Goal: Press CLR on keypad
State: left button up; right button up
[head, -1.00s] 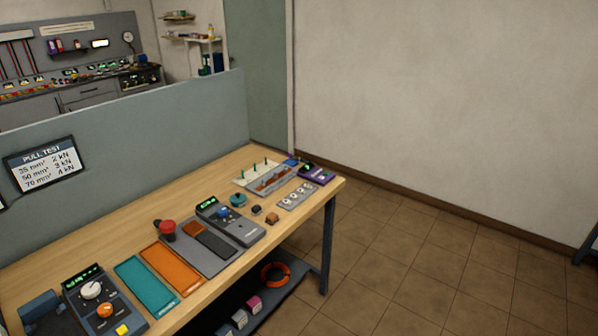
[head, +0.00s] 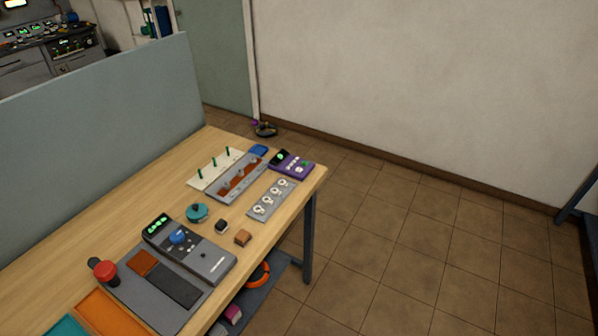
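No keypad with a readable CLR label shows in the head view. A purple device (head: 294,166) with a small dark screen and a row of pale marks sits at the far right corner of the wooden bench (head: 85,229). A grey device (head: 216,264) with a green-lit display, a blue knob and small dark buttons lies nearer, in the middle of the bench. I cannot tell whether either one is the keypad, as their markings are too small to read. Neither of my grippers is in view.
A teal round object (head: 197,211), small blocks, a plate with several white rings (head: 271,199) and a rack with green pegs lie around. A grey partition (head: 100,110) backs the bench. Tiled floor (head: 400,230) to the right is clear.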

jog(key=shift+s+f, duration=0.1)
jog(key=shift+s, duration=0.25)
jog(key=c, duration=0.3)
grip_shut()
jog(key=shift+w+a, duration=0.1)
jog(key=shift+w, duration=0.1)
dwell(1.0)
